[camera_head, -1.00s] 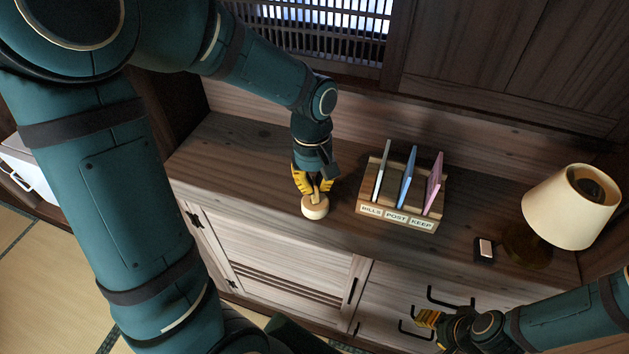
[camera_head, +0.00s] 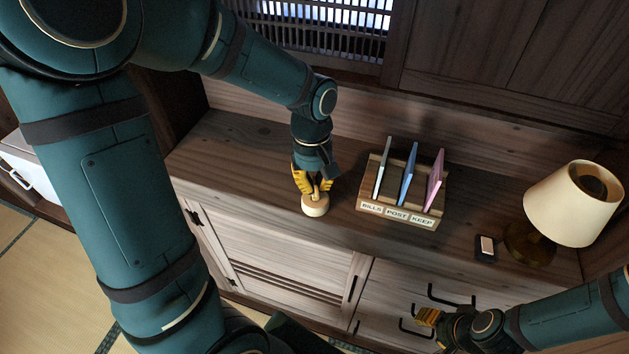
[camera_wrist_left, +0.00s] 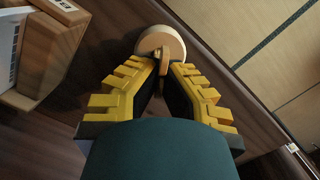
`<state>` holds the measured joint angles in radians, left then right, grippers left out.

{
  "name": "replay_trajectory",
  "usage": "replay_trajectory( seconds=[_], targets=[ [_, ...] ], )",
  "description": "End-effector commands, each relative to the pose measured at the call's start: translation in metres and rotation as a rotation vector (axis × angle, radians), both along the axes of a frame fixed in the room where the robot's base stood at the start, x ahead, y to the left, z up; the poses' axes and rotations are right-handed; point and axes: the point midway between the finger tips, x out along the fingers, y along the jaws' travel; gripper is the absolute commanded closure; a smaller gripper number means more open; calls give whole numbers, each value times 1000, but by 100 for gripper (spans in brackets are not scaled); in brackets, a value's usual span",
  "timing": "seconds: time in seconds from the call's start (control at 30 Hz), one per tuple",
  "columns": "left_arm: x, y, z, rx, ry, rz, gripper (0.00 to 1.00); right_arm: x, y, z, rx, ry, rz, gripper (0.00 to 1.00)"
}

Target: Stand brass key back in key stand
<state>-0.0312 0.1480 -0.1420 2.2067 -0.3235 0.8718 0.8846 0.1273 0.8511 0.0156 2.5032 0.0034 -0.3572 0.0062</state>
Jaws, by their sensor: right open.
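The key stand (camera_head: 315,208) is a small round pale-wood block on the cabinet top, left of the letter rack. It also shows at the top of the left wrist view (camera_wrist_left: 152,38). My left gripper (camera_head: 314,192) points down right over the stand, its yellow fingers closed together around the brass key (camera_wrist_left: 164,64). Only a small part of the key shows between the fingertips, against the stand. I cannot tell whether its lower end sits in the stand's slot or just above it. My right gripper (camera_head: 425,318) is open and empty in front of the drawers, low at the right.
A wooden letter rack (camera_head: 398,217) labelled BILLS, POST, KEEP holds upright cards close to the right of my left gripper. A small dark block (camera_head: 485,248) and a cream-shaded lamp (camera_head: 572,205) stand further right. The cabinet top left of the stand (camera_head: 235,160) is clear.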

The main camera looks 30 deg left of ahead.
Motion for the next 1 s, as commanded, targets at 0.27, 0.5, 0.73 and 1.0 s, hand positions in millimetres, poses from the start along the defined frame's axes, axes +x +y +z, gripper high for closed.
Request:
replay_trajectory(
  seconds=[0.27, 0.5, 0.73, 1.0],
  targets=[
    [0, 0, -5, 0, 1, 0, 100, 0, 0, -3, 0, 0, 0, 53],
    [0, 0, -9, 0, 1, 0, 100, 0, 0, -6, 0, 0, 0, 53],
    [0, 0, -10, 0, 0, 0, 100, 0, 0, -6, 0, 0, 0, 53],
    [0, 0, -10, 0, 0, 0, 61, 0, 0, -6, 0, 0, 0, 53]
  ],
)
